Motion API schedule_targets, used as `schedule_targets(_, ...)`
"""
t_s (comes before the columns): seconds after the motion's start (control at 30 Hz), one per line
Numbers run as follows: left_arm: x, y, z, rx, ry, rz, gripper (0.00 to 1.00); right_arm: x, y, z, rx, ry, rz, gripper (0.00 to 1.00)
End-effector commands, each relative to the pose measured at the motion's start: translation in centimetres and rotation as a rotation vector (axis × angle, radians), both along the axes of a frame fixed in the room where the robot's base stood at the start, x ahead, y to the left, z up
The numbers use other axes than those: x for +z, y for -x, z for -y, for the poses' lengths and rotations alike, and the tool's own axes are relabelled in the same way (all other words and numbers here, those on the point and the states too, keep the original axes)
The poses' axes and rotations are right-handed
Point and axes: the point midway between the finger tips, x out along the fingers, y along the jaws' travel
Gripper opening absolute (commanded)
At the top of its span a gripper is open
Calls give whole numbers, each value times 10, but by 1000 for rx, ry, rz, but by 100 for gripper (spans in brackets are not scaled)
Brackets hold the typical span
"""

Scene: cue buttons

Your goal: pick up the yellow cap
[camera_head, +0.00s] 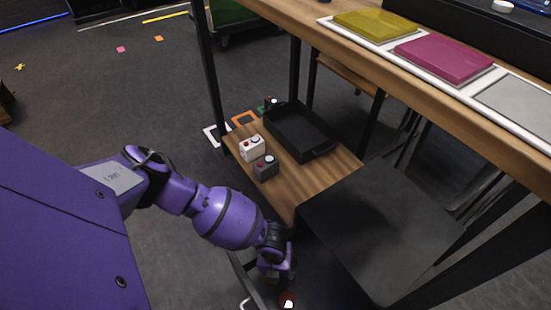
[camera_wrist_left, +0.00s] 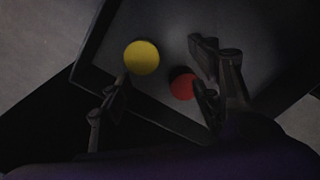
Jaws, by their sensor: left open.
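The yellow cap (camera_wrist_left: 141,57) lies flat in a dark, shallow tray or surface with a raised edge (camera_wrist_left: 92,38) in the left wrist view. A red cap (camera_wrist_left: 183,86) lies to its right and lower, partly covered by my right-hand finger. My left gripper (camera_wrist_left: 160,76) is open and empty, with its fingers on either side of the two caps. The left-hand finger's tip appears just below the yellow cap; height above it is unclear. In the head view my left gripper (camera_head: 280,280) is low at the bottom edge. The yellow cap is not visible there.
A wooden low shelf (camera_head: 335,162) holds a black tray (camera_head: 324,148), a white button box (camera_head: 251,148) and a dark button box (camera_head: 266,168). A dark panel (camera_head: 375,225) is right of my arm. The tabletop (camera_head: 420,75) above carries yellow (camera_head: 375,24) and magenta pads (camera_head: 445,60).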

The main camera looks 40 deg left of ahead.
Motion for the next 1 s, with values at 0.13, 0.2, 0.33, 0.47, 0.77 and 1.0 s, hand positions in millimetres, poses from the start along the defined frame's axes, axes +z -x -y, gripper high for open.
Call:
schedule_targets(0.13, -5, 5, -19, -121, -45, -33, 58, 0, -2, 1, 1, 1, 2, 40)
schedule_targets(0.2, -8, 7, -21, -144, -53, -41, 58, -1, -2, 1, 1, 2, 1, 40)
schedule_targets(0.33, -22, 9, -22, -150, -53, -44, 58, -8, -2, 1, 8, 3, -4, 40)
schedule_targets(0.47, -35, 8, -23, -150, -53, -43, 58, -14, -3, 2, 14, 4, -8, 40)
schedule_targets(0.77, -75, 8, -28, -149, -53, -45, 58, -35, -4, 3, 34, 8, -22, 40)
schedule_targets(1.0, -84, 7, -28, -149, -52, -40, 58, -38, -5, 3, 41, 9, -25, 40)
